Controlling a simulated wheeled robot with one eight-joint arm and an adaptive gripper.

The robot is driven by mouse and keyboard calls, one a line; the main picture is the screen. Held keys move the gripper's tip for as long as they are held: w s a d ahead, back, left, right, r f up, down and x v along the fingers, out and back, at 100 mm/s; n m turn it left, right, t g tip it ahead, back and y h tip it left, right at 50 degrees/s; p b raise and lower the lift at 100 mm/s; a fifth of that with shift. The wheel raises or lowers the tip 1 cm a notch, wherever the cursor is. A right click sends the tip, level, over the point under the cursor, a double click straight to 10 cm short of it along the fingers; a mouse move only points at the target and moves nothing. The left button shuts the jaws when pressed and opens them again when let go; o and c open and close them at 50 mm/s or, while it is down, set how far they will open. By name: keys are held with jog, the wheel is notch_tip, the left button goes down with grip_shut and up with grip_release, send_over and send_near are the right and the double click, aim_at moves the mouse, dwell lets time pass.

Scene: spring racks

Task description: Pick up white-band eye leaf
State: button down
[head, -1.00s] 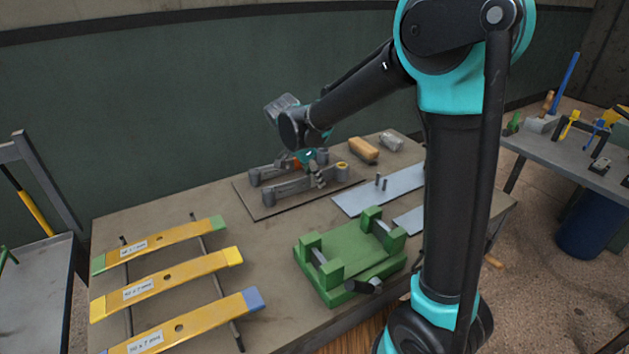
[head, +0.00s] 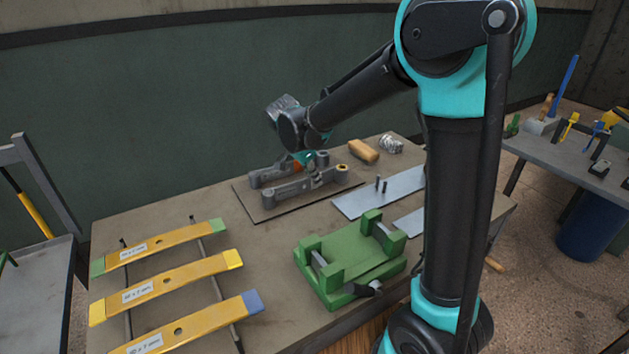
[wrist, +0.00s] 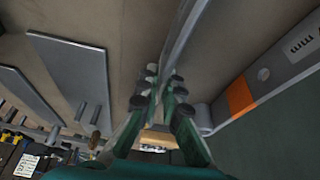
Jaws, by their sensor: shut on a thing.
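Two grey eye leaves stand on edge on a dark board (head: 258,213) at the back of the table. My gripper (head: 306,160) is down at them in the head view, with its fingertips hidden there. In the wrist view my gripper (wrist: 156,88) is shut on a thin grey leaf (wrist: 182,38), which runs between the fingers and I take as the white-band eye leaf. Its white band does not show. The other leaf, with an orange band (wrist: 240,97) and a white label, lies apart on the right of the wrist view. I cannot tell whether the held leaf is off the board.
A green fixture (head: 350,262) stands at the table's front. Grey plates (head: 380,190) with two pegs lie right of the leaves. A wooden block (head: 364,151) is behind them. Several yellow leaves (head: 165,287) rest on rods at left. Open tabletop lies between.

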notch_tip(320, 180, up, 28)
dwell(1.8)
jog(key=shift+f, duration=0.15)
